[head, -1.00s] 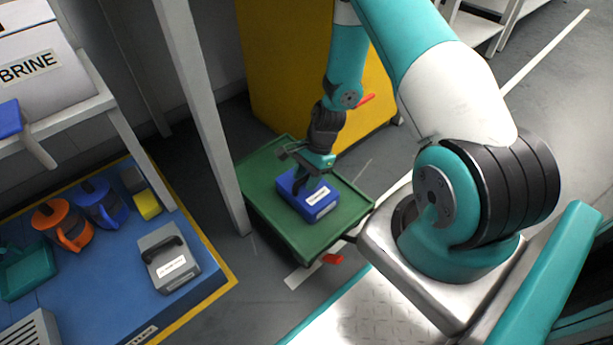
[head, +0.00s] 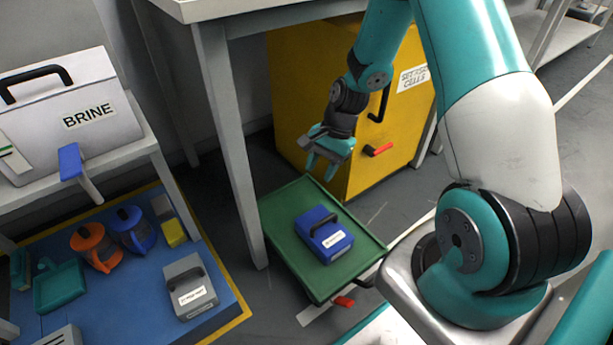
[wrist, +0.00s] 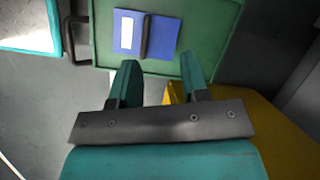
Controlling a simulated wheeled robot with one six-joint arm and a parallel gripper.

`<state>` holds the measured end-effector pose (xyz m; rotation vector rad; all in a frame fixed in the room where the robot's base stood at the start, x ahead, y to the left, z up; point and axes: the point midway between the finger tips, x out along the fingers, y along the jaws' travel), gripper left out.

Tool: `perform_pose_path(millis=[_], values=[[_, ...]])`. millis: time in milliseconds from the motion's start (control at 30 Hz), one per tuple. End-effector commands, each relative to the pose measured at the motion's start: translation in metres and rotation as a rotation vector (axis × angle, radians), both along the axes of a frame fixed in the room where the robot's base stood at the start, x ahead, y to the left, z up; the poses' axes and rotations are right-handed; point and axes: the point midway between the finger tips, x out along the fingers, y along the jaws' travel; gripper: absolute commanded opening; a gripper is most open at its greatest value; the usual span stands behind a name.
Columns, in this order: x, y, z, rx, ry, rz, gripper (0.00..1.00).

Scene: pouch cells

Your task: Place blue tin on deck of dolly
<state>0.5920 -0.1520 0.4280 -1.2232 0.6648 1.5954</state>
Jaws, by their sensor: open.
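The blue tin (head: 324,234) has a dark handle on top and a white label. It rests upright on the green deck of the dolly (head: 290,215), inside the deck's raised rim. In the wrist view the blue tin (wrist: 146,34) lies on the green deck (wrist: 206,32), beyond my fingertips. My gripper (head: 321,170) is open and empty, raised above and behind the tin, apart from it. In the wrist view both fingers of my gripper (wrist: 160,75) are spread with nothing between them.
A yellow cabinet (head: 294,90) stands right behind the dolly. A white table leg (head: 232,150) rises at the dolly's left. A BRINE case (head: 70,110) sits on a shelf.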

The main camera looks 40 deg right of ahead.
Motion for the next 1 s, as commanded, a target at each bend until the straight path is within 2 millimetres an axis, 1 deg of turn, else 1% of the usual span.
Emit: perform_pose_path(millis=[33, 67, 100, 133, 167, 200, 267, 300, 367, 400, 500, 600, 633, 700, 767, 1000], values=[[0.002, 0.025, 0.036, -0.007, -0.065, 0.143, 0.42], [-0.001, 0.04, 0.054, -0.008, -0.099, 0.233, 0.42], [-0.007, 0.06, 0.078, -0.01, -0.146, 0.353, 0.42], [-0.013, 0.074, 0.095, -0.01, -0.18, 0.442, 0.42], [-0.02, 0.088, 0.111, -0.011, -0.214, 0.532, 0.42], [-0.032, 0.106, 0.132, -0.011, -0.261, 0.651, 0.42], [-0.054, 0.131, 0.16, -0.01, -0.329, 0.83, 0.42], [-0.07, 0.145, 0.176, -0.009, -0.374, 0.947, 0.42], [-0.096, 0.163, 0.197, -0.007, -0.439, 1.114, 0.42], [-0.113, 0.173, 0.209, -0.006, -0.48, 1.216, 0.42], [-0.151, 0.188, 0.228, -0.002, -0.564, 1.429, 0.42], [-0.177, 0.195, 0.238, 0.001, -0.62, 1.571, 0.42], [-0.182, 0.196, 0.24, 0.002, -0.631, 1.6, 0.42], [-0.19, 0.197, 0.242, 0.003, -0.648, 1.645, 0.42], [-0.193, 0.198, 0.243, 0.004, -0.653, 1.662, 0.42], [-0.193, 0.198, 0.243, 0.003, -0.654, 1.663, 0.42]])
